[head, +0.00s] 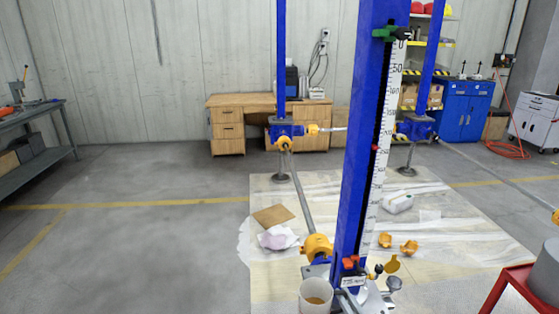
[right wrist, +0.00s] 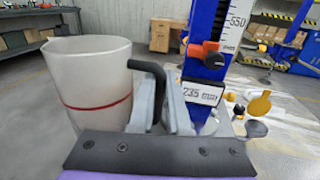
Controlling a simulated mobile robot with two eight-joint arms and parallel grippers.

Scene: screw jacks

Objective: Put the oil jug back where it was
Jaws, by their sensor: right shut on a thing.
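The oil jug (right wrist: 92,85) is a translucent whitish vessel with a red line round it and a black handle (right wrist: 150,75). It stands upright in the right wrist view, and in the head view (head: 313,288) it shows at the bottom, with amber oil inside. My right gripper (right wrist: 165,100) is shut on the jug's handle. In the head view my right gripper (head: 350,298) is just right of the jug, in front of the blue screw-jack column (head: 352,170). The jug's underside is hidden. My left gripper is not in view.
A pale mat (head: 270,190) lies under the jacks, with brown cardboard (head: 272,215), a crumpled cloth (head: 278,237), a white container (head: 397,203) and orange parts (head: 408,247). A red stand (head: 512,285) is at right, a workbench (head: 40,115) at left. Floor at left is clear.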

